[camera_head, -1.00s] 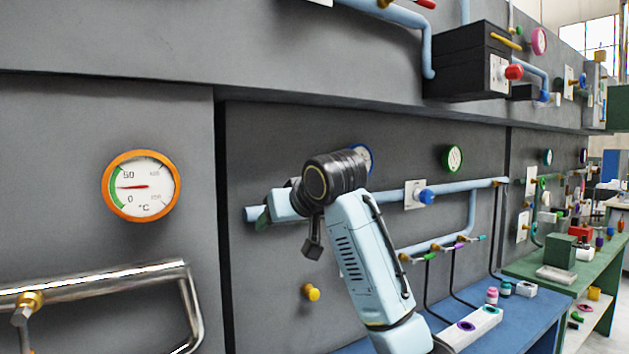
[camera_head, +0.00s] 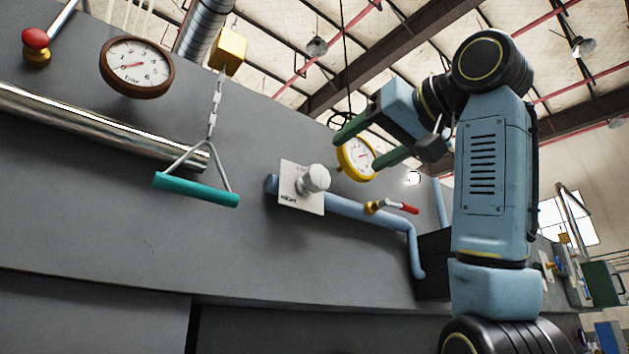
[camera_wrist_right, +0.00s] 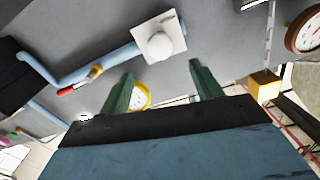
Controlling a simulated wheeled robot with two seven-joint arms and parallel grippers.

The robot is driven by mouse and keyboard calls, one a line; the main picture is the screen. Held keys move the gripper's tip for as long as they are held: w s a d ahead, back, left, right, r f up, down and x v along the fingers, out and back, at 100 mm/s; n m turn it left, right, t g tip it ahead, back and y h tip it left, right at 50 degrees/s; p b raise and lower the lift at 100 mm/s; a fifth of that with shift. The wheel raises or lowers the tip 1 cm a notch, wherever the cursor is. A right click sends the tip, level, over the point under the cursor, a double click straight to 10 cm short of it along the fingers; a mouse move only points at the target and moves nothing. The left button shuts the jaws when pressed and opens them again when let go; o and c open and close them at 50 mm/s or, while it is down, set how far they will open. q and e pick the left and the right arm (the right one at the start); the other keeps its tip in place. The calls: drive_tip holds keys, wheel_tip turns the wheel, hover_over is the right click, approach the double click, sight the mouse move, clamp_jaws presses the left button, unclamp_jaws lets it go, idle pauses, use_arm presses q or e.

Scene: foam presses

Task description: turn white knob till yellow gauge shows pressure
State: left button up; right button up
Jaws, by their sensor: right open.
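The white knob (camera_head: 315,179) sticks out from a white plate (camera_head: 290,198) on a blue pipe on the grey wall. The yellow gauge (camera_head: 357,158) is on the wall just above and right of it; its needle is too small to read. My right gripper (camera_head: 356,146) is open and empty, raised in front of the yellow gauge and partly covering it, above and right of the knob. In the right wrist view, the white knob (camera_wrist_right: 160,46) lies beyond the green fingers (camera_wrist_right: 160,82), nearly between them, and the yellow gauge (camera_wrist_right: 141,97) is partly hidden. My left gripper is out of view.
A red-handled valve (camera_head: 395,206) sits right of the knob on the blue pipe (camera_head: 360,211). A teal pull handle (camera_head: 196,189) hangs on a chain to the left. A brown-rimmed gauge (camera_head: 137,67) and a red ball lever (camera_head: 36,39) are further left.

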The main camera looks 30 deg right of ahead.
sight(322, 176)
drive_tip(key=w+p, duration=0.1)
drive_tip(key=w, duration=0.3)
drive_tip(key=w+p, duration=0.1)
drive_tip(key=w, duration=0.3)
drive_tip(key=w+a+p, duration=0.1)
drive_tip(key=w, duration=0.3)
drive_tip(key=shift+w, duration=0.35)
drive_tip(key=shift+c, duration=0.4)
